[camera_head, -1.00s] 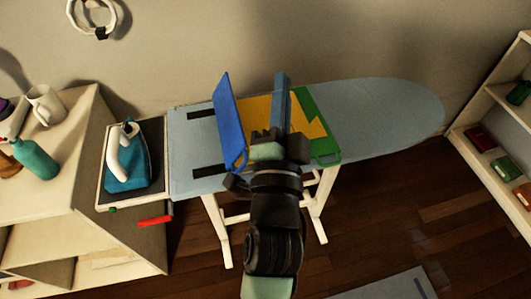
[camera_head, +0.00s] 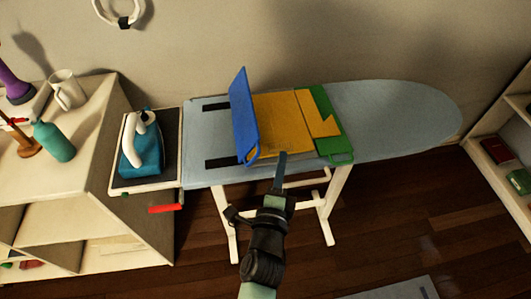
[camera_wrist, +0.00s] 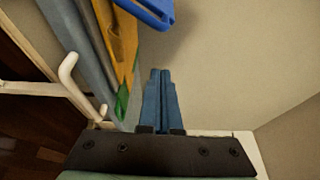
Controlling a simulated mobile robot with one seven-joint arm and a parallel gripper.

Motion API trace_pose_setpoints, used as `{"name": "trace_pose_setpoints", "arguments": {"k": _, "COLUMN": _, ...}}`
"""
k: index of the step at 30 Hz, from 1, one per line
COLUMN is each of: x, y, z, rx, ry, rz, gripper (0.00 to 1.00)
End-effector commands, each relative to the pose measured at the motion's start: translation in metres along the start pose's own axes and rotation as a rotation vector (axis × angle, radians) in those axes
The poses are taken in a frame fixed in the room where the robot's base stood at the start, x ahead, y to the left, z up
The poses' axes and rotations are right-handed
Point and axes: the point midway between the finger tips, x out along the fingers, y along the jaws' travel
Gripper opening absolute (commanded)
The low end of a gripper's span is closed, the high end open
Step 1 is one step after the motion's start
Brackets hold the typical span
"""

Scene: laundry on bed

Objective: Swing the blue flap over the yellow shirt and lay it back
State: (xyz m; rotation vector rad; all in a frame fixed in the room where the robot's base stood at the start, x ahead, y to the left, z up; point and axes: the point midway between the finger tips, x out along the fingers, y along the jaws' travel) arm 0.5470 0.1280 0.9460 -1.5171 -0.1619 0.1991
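The blue flap (camera_head: 243,115) stands tilted up at the left side of the yellow shirt (camera_head: 283,122), leaning a little to the left. The shirt lies on the ironing board (camera_head: 390,110), with a green flap (camera_head: 332,125) flat at its right. My gripper (camera_head: 280,160) is in front of the board's near edge, below the flap and apart from it. In the wrist view its two blue fingers (camera_wrist: 160,85) lie together with nothing visible between them. There the blue flap (camera_wrist: 150,10) shows at the top, above the fingertips, beside the yellow shirt (camera_wrist: 122,40).
An iron (camera_head: 142,150) rests on a dark-topped stand left of the board. A shelf with a mug (camera_head: 67,90) and a teal bottle (camera_head: 54,141) stands farther left. Another shelf (camera_head: 500,145) is at the right. The board's right end is clear.

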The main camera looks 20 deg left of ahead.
Motion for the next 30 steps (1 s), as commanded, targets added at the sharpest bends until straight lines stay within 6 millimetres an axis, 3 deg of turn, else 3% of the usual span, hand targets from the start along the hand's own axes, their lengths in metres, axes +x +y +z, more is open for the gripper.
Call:
{"name": "trace_pose_setpoints", "arguments": {"k": 4, "x": 0.026, "y": -0.004, "z": -0.001, "rx": -0.001, "ry": 0.001, "rz": -0.002, "gripper": 0.0}}
{"name": "trace_pose_setpoints", "arguments": {"k": 15, "x": 0.01, "y": -0.002, "z": 0.033, "rx": 0.001, "ry": 0.0, "rz": 0.001, "gripper": 0.0}}
{"name": "trace_pose_setpoints", "arguments": {"k": 30, "x": 0.008, "y": 0.001, "z": 0.038, "rx": -0.002, "ry": 0.0, "rz": 0.0, "gripper": 0.0}}
